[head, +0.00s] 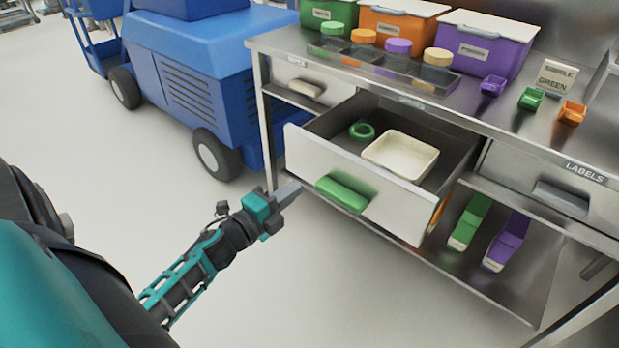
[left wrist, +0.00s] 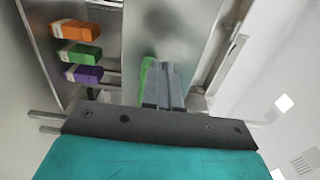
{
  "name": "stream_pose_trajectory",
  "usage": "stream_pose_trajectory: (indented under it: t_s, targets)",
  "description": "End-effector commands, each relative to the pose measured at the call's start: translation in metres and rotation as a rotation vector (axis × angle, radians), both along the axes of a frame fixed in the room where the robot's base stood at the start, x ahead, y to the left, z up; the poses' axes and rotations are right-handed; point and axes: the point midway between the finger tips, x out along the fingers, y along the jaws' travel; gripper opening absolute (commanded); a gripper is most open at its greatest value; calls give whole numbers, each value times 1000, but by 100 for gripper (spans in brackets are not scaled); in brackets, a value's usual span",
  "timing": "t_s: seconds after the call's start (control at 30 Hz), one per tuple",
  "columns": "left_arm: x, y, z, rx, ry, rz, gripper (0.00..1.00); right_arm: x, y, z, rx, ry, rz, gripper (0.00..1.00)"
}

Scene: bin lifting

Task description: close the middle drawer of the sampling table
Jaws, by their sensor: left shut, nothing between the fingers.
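The middle drawer (head: 385,202) of the sampling table (head: 545,140) is pulled out, with a pale front and a green handle (head: 343,193). A green ring (head: 362,131) and a cream tray (head: 401,156) lie inside it. My left gripper (head: 290,192) is shut and empty, just left of the handle and in front of the drawer face. In the left wrist view the shut fingers (left wrist: 163,85) overlap the drawer front (left wrist: 160,35), and the green handle (left wrist: 147,78) is partly hidden behind them. I cannot tell whether they touch. My right gripper is not in view.
A left drawer (head: 325,85) and a right drawer labelled LABELS (head: 555,180) flank it and look shut. Bins, jars and small scoops stand on top. Green (head: 469,222) and purple (head: 507,240) containers sit on the lower shelf. A blue vehicle (head: 205,75) stands behind left. The front floor is clear.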

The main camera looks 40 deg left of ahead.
Motion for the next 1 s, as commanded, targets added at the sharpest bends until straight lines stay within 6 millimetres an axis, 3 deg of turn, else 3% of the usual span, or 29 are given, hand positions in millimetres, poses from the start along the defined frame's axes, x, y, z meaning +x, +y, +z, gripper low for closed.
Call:
stream_pose_trajectory:
  t_s: [0.2, 0.4, 1.0]
  targets:
    - [41, -3, 0, 0, -1, 0, 0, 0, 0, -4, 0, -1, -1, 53]
    - [60, -5, 0, -2, 0, 0, 0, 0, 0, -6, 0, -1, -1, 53]
    - [66, -5, 0, -2, 0, 1, 0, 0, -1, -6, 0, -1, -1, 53]
